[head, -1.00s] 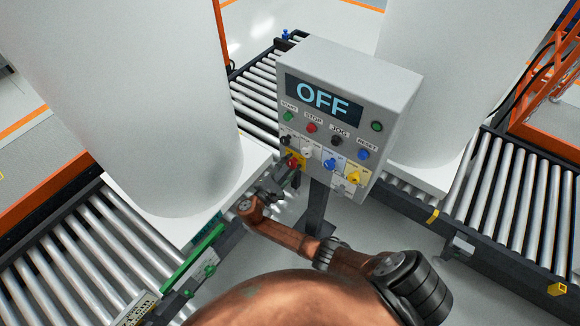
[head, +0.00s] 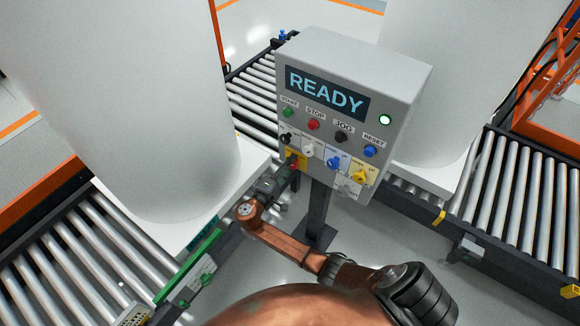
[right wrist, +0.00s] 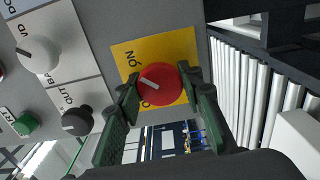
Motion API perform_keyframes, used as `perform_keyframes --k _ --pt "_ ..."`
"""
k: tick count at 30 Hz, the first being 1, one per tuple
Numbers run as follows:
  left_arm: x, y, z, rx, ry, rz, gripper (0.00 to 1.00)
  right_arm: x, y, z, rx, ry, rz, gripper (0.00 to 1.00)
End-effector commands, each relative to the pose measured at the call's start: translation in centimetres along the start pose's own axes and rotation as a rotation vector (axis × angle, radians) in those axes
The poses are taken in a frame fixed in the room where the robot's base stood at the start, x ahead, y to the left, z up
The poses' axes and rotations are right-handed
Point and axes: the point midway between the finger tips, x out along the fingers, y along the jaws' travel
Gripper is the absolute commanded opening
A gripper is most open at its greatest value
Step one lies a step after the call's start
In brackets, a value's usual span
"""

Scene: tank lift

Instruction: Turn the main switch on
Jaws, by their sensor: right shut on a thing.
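The main switch is a red round knob (right wrist: 160,84) with a white mark, on a yellow plate (right wrist: 176,46) low on the left of the grey control box (head: 355,62). In the right wrist view my right gripper (right wrist: 158,86) has its fingertips on opposite sides of the knob and is shut on it. In the head view the right gripper (head: 287,171) reaches the plate and partly hides the knob. The box's display (head: 326,93) reads READY, and a round lamp (head: 385,119) shines green. My left gripper is not in view.
The box also carries green, red, black and blue buttons above black, white, blue and yellow knobs. A white knob (right wrist: 38,54) and a black knob (right wrist: 76,121) are close to my right gripper. Roller conveyors (head: 500,205) and large white cylinders (head: 150,100) flank the box.

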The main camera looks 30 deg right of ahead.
Motion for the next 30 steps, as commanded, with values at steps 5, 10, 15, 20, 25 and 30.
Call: perform_keyframes --k 5,10,15,20,25,30 --pt "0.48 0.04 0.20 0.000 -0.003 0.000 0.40 -0.01 -0.38 0.18 0.039 -0.004 -0.005 0.10" --pt "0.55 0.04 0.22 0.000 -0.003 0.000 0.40 0.00 -0.33 0.19 0.054 -0.004 -0.005 0.10" --pt "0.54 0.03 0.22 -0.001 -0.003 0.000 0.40 -0.01 -0.30 0.19 0.056 -0.004 -0.005 0.10" --pt "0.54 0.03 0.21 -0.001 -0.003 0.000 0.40 -0.01 -0.30 0.18 0.055 -0.004 -0.005 0.10" --pt "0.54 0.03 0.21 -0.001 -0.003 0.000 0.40 -0.02 -0.23 0.12 0.056 -0.003 -0.004 0.45" --pt "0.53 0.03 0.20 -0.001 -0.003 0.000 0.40 -0.03 -0.13 0.03 0.056 -0.001 -0.002 0.53"
